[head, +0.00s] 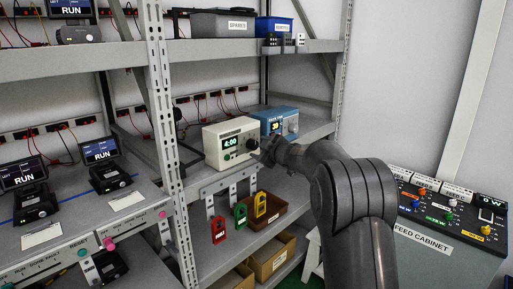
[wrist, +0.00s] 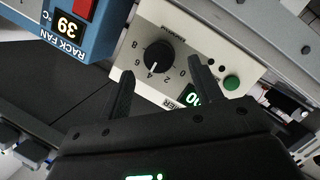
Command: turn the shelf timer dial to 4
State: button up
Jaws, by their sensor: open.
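The shelf timer (head: 217,157) is a cream box on the middle shelf, with a green display reading 4:00. Its black dial (wrist: 158,55) shows in the wrist view, ringed by numbers. The dial's white pointer mark appears to face the 4. My gripper (wrist: 160,66) is open, its two dark fingers apart on either side of the dial in the picture, with nothing between them that I can see gripped. One finger covers part of the display (wrist: 189,97). In the head view my gripper (head: 262,151) is at the timer's right front and hides some of its face.
A blue rack fan box (head: 281,121) stands right beside the timer. A green button (wrist: 231,83) is on the timer's face. Red, green and yellow tags (head: 239,215) hang below the shelf edge. A rack upright (head: 165,130) stands to the left, a feed cabinet (head: 420,240) to the right.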

jog(key=v, duration=0.7)
jog(key=shift+w, duration=0.1)
jog(key=s+d+r+m+h, duration=0.3)
jog(key=s+d+m+h, duration=0.25)
jog(key=s, duration=0.45)
jog(key=s+d+r+m+h, duration=0.35)
jog(key=s+d+m, duration=0.2)
jog(key=s, duration=0.55)
jog(key=s+a+f+m+g, duration=0.1)
jog(key=s+f+g, duration=0.3)
jog(key=s, duration=1.1)
jog(key=s+a+f+m+g+y, duration=0.1)
jog(key=s+f+m+g, duration=0.2)
jog(key=s+f, duration=0.5)
jog(key=s+g, duration=0.1)
jog(key=s, duration=0.6)
jog(key=shift+f, duration=0.4)
